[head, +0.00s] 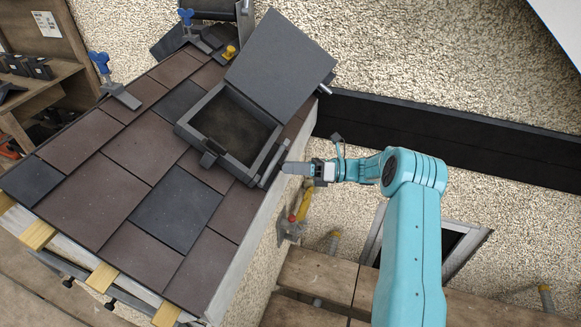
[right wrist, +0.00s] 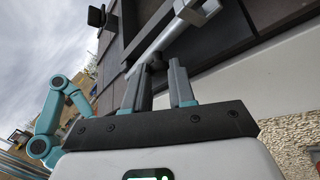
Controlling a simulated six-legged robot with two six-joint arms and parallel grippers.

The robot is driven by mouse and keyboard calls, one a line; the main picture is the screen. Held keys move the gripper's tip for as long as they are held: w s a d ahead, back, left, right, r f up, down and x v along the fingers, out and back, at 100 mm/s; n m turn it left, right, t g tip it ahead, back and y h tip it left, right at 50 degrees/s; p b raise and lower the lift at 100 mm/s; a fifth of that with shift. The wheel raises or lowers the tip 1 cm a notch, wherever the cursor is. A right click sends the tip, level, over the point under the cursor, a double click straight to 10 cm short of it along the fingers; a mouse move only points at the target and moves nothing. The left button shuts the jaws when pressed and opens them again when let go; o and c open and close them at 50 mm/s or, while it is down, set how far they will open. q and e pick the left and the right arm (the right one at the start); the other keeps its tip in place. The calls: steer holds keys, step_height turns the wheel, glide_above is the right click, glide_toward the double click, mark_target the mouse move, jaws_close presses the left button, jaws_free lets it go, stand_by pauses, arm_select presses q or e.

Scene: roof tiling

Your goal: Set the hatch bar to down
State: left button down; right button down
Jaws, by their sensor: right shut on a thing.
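The roof hatch stands with its dark lid (head: 281,62) raised above a square frame (head: 183,123). The hatch bar (head: 270,177) is a slim bar at the frame's right side, close to the roof edge. In the right wrist view the bar (right wrist: 168,40) is light grey metal and runs slantwise, with a dark piece at its near end. My right gripper (head: 286,168) reaches in from the right and is shut at the bar. In the right wrist view its two fingers (right wrist: 160,78) stand around the dark end piece. My left gripper is not seen.
Brown and dark tiles (head: 178,207) cover the sloping roof. Blue-handled clamps (head: 120,95) and a yellow item (head: 229,52) sit on its upper part. A dark beam (head: 420,127) runs along the pebbled wall.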

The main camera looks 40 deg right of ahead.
steer(key=shift+r, duration=0.1)
steer(key=c, duration=1)
jaws_free()
steer(key=shift+o, duration=0.2)
steer(key=b+v, duration=0.1)
steer(key=v, duration=1.5)
steer(key=shift+d, duration=0.2)
steer(key=shift+s, duration=0.1)
